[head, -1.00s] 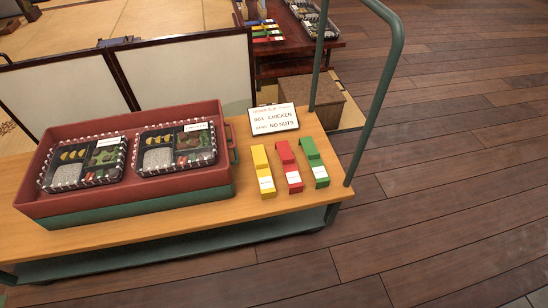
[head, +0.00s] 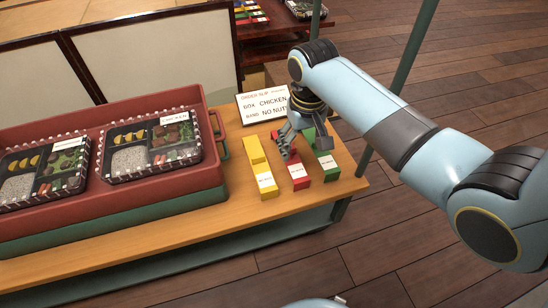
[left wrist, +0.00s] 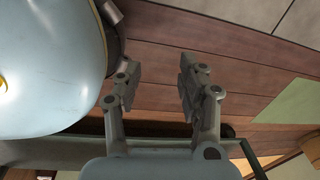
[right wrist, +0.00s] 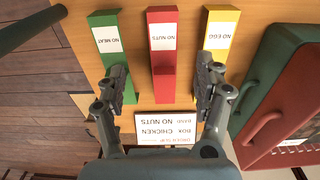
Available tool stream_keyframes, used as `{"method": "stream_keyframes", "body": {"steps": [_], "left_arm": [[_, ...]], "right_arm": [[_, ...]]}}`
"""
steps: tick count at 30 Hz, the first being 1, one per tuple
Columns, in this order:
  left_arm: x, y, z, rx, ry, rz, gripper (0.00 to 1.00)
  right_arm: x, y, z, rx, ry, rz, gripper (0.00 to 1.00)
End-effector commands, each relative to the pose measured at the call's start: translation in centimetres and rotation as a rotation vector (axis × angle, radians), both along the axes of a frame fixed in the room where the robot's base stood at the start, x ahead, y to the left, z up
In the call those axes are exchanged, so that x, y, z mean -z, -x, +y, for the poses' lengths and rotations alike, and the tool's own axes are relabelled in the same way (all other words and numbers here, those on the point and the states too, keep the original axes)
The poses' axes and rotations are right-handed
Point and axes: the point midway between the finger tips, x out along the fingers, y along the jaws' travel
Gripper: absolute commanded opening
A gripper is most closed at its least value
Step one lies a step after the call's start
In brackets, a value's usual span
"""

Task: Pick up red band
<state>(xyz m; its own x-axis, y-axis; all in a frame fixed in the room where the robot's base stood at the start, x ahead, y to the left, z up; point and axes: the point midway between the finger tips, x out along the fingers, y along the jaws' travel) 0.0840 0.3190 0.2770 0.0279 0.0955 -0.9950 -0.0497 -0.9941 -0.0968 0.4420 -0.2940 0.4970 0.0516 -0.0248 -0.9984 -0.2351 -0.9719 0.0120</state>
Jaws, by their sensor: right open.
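The red band (head: 298,174) lies on the wooden cart top between the yellow band (head: 263,172) and the green band (head: 327,164). In the right wrist view the red band (right wrist: 163,60) shows a white "NO NUTS" label and sits between the fingers' lines. My right gripper (head: 301,140) is open above the far end of the bands, its fingers (right wrist: 160,85) spread to either side of the red band and apart from it. In the right wrist view the fingers partly overlap the green band (right wrist: 107,50) and yellow band (right wrist: 216,45). My left gripper (left wrist: 158,85) is open and empty, above the floor.
An order card (head: 262,104) reading "BOX: CHICKEN" and "NO NUTS" stands behind the bands. A red and green crate (head: 215,180) with lunch boxes (head: 152,145) is at the left. A green cart post (head: 410,65) rises at the right. The cart top in front of the bands is clear.

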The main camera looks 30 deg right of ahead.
Motion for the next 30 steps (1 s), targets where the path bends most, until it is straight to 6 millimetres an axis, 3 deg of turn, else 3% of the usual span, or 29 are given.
{"method": "stream_keyframes", "body": {"steps": [3, 6, 18, 30], "left_arm": [[1.3, 0.9, 0.2, 0.003, -0.002, 0.013, 0.40], [1.2, 0.6, 0.0, 0.004, -0.002, 0.012, 0.40], [-3.1, -4.9, -1.5, 0.014, 0.007, -0.004, 0.40], [-6.1, -7.1, -2.4, 0.018, 0.011, -0.013, 0.40]], "right_arm": [[-0.5, -2.9, -0.2, -0.001, 0.004, -0.050, 0.69], [-0.4, -3.7, -0.2, -0.001, 0.004, -0.063, 0.69], [3.9, -4.2, -0.4, -0.001, 0.004, -0.063, 0.69], [5.8, -4.5, -0.6, -0.002, 0.004, -0.063, 0.69]]}}
